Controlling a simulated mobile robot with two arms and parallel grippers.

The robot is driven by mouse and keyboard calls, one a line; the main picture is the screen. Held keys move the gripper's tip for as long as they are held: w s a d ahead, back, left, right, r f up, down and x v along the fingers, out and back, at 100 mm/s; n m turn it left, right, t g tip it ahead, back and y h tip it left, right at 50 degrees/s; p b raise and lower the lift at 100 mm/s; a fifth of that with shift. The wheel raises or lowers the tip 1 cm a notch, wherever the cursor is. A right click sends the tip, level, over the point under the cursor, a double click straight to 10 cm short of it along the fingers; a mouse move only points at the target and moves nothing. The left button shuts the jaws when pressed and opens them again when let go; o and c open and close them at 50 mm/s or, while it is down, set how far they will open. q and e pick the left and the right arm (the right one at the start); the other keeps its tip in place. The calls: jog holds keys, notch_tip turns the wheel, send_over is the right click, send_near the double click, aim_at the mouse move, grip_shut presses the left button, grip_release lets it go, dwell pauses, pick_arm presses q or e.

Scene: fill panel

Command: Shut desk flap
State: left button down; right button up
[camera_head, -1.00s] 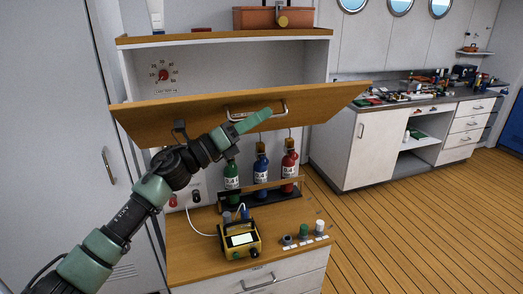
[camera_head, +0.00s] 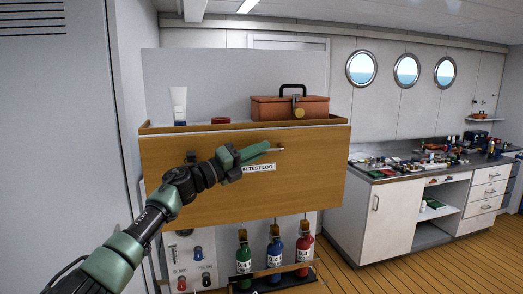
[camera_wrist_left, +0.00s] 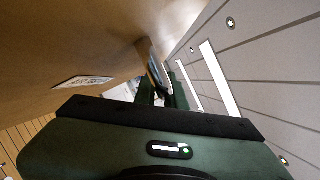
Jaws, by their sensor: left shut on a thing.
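The desk flap (camera_head: 215,200) is a wide wooden panel with a label (camera_head: 258,167) on its outer face. In the head view it stands about upright below the top shelf, and I cannot tell whether a gap is left behind it. My left gripper (camera_head: 272,149) is shut on the metal flap handle (camera_head: 282,149) near the upper edge, mostly covering it. In the left wrist view the flap (camera_wrist_left: 60,35) fills the upper left, and the handle (camera_wrist_left: 154,69) shows between the dark green fingers. My right gripper is not in view.
On the top shelf stand an orange-brown toolbox (camera_head: 270,107), a white tube (camera_head: 179,103) and a red round item (camera_head: 218,121). Green (camera_head: 244,259), blue (camera_head: 275,252) and red (camera_head: 304,248) bottles stand below the flap. A cluttered counter (camera_head: 405,172) stands at the right.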

pick_arm(q)
jog(key=shift+w+a+r+n, duration=0.1)
jog(key=shift+w+a+n, duration=0.1)
jog(key=shift+w+n, duration=0.25)
jog(key=c, duration=1.5)
grip_release()
jog(key=b+v, duration=0.3)
jog(key=v, duration=0.4)
jog(key=shift+s+a, duration=0.25)
jog(key=shift+a, duration=0.1)
jog(key=shift+d, duration=0.1)
